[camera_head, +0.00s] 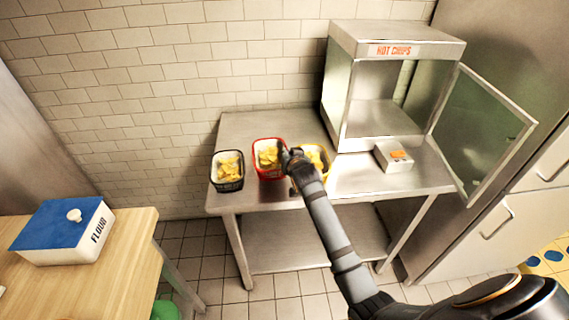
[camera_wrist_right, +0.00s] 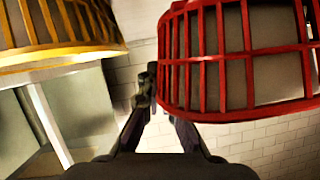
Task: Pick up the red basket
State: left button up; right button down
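The red basket (camera_head: 268,173) stands on the steel table with yellow chips in it, between a black basket and a yellow basket. My right gripper (camera_head: 287,156) is at the right side of the red basket, between it and the yellow one. In the right wrist view, the red wire basket (camera_wrist_right: 240,60) fills the upper right, close to the camera. There, one finger of my right gripper (camera_wrist_right: 158,100) shows beside the basket's wall. The other finger's tip is hidden by the basket, so its grip cannot be told. My left gripper is not in view.
The black basket (camera_head: 228,184) stands left of the red one. The yellow basket (camera_head: 325,174), also in the wrist view (camera_wrist_right: 60,55), is partly behind my arm. A steel hot chips cabinet (camera_head: 390,45) has its glass door (camera_head: 485,125) open. A small box (camera_head: 393,158) sits before it.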

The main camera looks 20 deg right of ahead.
jog(key=s+r, duration=0.1)
jog(key=s+d+r, duration=0.1)
jog(key=r, duration=0.1)
jog(key=s+d+r, duration=0.1)
jog(key=s+r, duration=0.1)
jog(key=s+d+r, duration=0.3)
jog(key=s+r, duration=0.1)
jog(key=s, duration=0.4)
jog(key=shift+d+b, duration=0.3)
jog(key=shift+b, duration=0.15)
jog(key=shift+s+d, duration=0.1)
